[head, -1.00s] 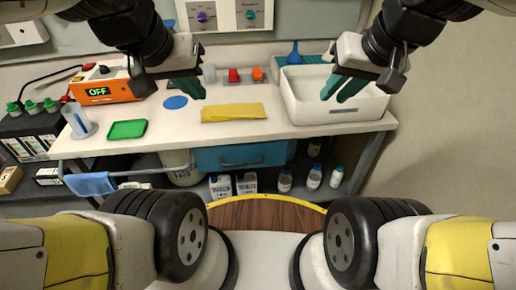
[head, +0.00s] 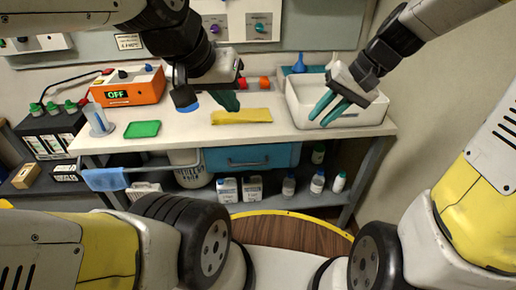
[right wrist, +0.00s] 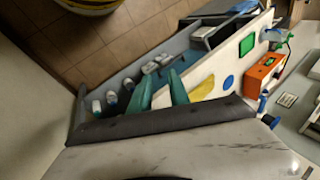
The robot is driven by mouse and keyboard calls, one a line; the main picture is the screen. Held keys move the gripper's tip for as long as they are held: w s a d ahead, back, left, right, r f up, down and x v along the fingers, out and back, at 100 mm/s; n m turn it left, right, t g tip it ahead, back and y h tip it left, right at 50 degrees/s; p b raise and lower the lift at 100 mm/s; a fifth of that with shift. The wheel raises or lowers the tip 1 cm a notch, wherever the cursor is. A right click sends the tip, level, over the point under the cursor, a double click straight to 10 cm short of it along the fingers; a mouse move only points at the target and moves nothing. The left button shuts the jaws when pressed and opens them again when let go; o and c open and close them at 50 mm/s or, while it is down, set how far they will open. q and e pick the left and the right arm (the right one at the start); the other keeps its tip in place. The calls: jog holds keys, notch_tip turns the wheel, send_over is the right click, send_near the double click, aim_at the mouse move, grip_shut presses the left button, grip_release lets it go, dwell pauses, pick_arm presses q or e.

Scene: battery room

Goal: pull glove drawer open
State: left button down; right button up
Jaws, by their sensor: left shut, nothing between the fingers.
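The blue glove drawer (head: 285,154) hangs under the white bench top in the head view, and looks closed. Its dark bar handle (head: 249,163) runs across its front. My left gripper (head: 229,103) is shut and empty, above the bench by the yellow cloth, higher in the picture than the drawer. My right gripper (head: 333,106) is open and empty, in front of the white tub, up and to the right of the drawer. In the right wrist view its two green fingers (right wrist: 160,92) stand apart, with the bench beyond them. Neither gripper touches the handle.
On the bench are a yellow cloth (head: 241,116), a green tray (head: 142,129), an orange meter (head: 129,87) and a white tub (head: 345,113). A rail with a blue cloth (head: 105,179) juts out left of the drawer. Several bottles (head: 253,188) stand on the shelf below.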

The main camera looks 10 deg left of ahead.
jog(key=w+a+f+m+g+y, duration=0.1)
jog(key=w+a+f+y, duration=0.3)
jog(key=f, duration=0.4)
jog(key=w+a+f+m+g+y, duration=0.1)
jog(key=w+a+f+g, duration=0.1)
jog(key=w+a+f, duration=0.5)
jog(key=m+t+y, duration=0.3)
jog(key=m+y, duration=0.2)
send_near(254, 164)
jog(key=a, duration=0.4)
jog(key=shift+w+a+f+m, duration=0.2)
jog(key=shift+f+m, duration=0.1)
jog(key=shift+f, duration=0.1)
jog(key=a, duration=0.2)
jog(key=a+f, duration=0.1)
jog(key=a, duration=0.4)
jog(key=shift+w+a+f, duration=0.15)
jog(key=shift+a+f, duration=0.05)
jog(key=shift+f, duration=0.15)
grip_shut()
